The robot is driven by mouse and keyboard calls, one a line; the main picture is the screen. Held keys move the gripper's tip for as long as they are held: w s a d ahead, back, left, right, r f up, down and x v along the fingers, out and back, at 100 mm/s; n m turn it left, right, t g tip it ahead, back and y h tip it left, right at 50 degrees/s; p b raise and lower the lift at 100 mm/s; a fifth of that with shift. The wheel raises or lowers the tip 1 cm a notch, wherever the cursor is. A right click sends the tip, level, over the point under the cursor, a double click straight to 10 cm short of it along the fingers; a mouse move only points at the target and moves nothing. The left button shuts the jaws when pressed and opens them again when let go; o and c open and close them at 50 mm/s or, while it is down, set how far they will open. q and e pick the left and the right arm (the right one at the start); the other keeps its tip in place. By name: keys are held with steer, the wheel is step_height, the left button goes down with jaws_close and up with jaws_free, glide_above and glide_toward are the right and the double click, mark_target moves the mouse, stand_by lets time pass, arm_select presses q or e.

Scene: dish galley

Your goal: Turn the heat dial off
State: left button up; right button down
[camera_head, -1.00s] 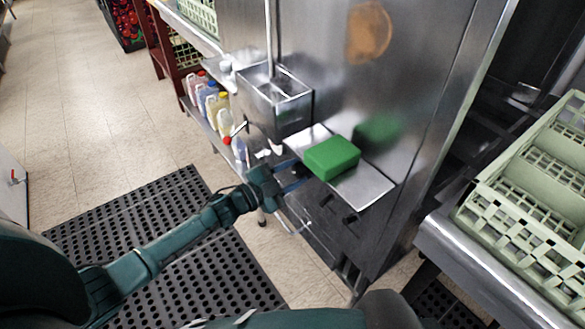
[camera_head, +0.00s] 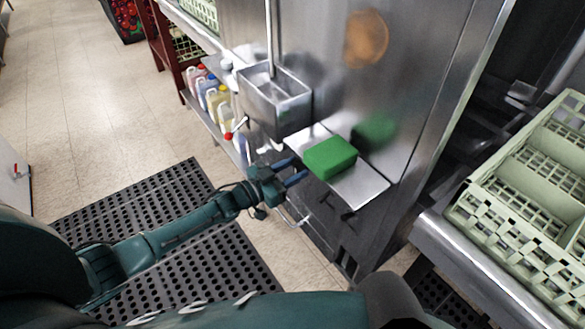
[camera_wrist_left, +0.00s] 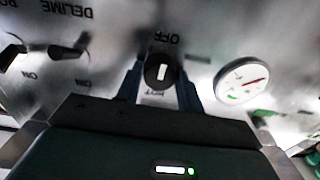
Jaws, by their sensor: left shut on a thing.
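The heat dial (camera_wrist_left: 159,72) is a round black knob with a white pointer line, on a metal panel in the left wrist view. The line stands nearly upright in that picture, between an upside-down OFF label above and a partly hidden label below. My left gripper (camera_wrist_left: 160,88) has a finger on each side of the dial and is shut on it. In the head view my left gripper (camera_head: 290,172) reaches the machine front, just under the steel shelf; the dial is hidden there. My right gripper is not in view.
A round gauge with a red needle (camera_wrist_left: 242,80) sits right of the dial; switches (camera_wrist_left: 66,50) sit left. A green block (camera_head: 330,157) lies on the shelf (camera_head: 365,187) above my gripper. A red-tipped lever (camera_head: 229,136) and jugs (camera_head: 220,97) stand left.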

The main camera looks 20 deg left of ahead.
arm_select(q)
steer(key=shift+n, duration=0.3)
steer(key=o, duration=1)
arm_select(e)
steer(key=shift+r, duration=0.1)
arm_select(q)
steer(key=v, duration=1.3)
steer(key=shift+s, duration=0.1)
steer(key=shift+p, duration=0.3)
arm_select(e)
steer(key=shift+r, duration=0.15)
